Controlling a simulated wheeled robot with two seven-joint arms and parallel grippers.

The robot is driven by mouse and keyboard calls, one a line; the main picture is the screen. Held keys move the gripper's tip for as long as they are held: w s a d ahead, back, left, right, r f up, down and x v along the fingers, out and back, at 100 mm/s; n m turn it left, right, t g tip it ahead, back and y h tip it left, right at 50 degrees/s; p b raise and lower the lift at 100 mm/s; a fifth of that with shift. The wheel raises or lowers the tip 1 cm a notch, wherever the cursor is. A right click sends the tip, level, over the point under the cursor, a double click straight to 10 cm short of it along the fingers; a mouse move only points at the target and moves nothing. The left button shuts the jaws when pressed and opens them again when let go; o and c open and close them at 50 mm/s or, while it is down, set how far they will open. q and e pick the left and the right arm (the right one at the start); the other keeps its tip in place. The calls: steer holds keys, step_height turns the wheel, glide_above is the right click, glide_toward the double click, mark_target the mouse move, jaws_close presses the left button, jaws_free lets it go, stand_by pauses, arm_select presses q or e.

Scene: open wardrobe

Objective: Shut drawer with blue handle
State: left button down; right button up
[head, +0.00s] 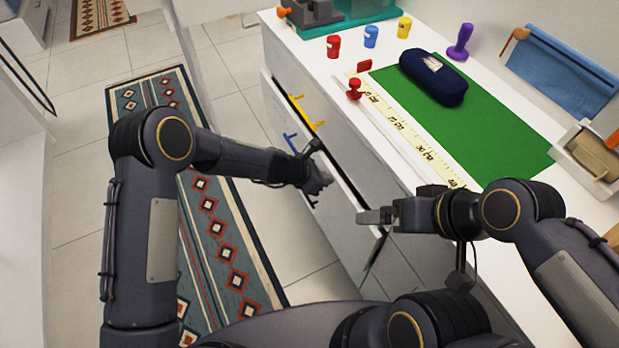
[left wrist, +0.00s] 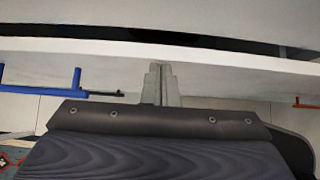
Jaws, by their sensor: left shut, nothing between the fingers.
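The drawer with the blue handle (head: 290,142) is a white drawer in the side of the white cabinet. It stands slightly open, with a dark gap behind its front. In the left wrist view, the drawer front (left wrist: 225,72) runs across the picture, and the blue handle (left wrist: 42,84) is at the left. My left gripper (head: 324,180) is shut and empty at the drawer front, right of the blue handle; its fingertips (left wrist: 158,72) reach the front's edge, touching or nearly so. My right gripper (head: 368,217) hovers near the cabinet edge; its jaw state is unclear.
A yellow handle (head: 308,112) sits above the blue one. An orange handle (left wrist: 304,102) shows at the right in the left wrist view. The cabinet top holds a green mat (head: 500,140), a navy case (head: 433,77) and a measuring tape (head: 400,125). A patterned rug (head: 215,225) lies on the floor.

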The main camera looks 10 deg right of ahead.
mark_target(336, 176)
arm_select(q)
steer(key=d, duration=0.2)
steer(key=shift+w+d+p, duration=0.35)
steer(key=shift+d, duration=0.05)
steer(key=shift+d+r, duration=0.1)
steer(key=shift+d, duration=0.15)
arm_select(e)
steer(key=shift+w+r, duration=0.35)
steer(key=shift+r, duration=0.25)
arm_select(q)
steer(key=shift+d+r, duration=0.1)
steer(key=shift+w, duration=0.1)
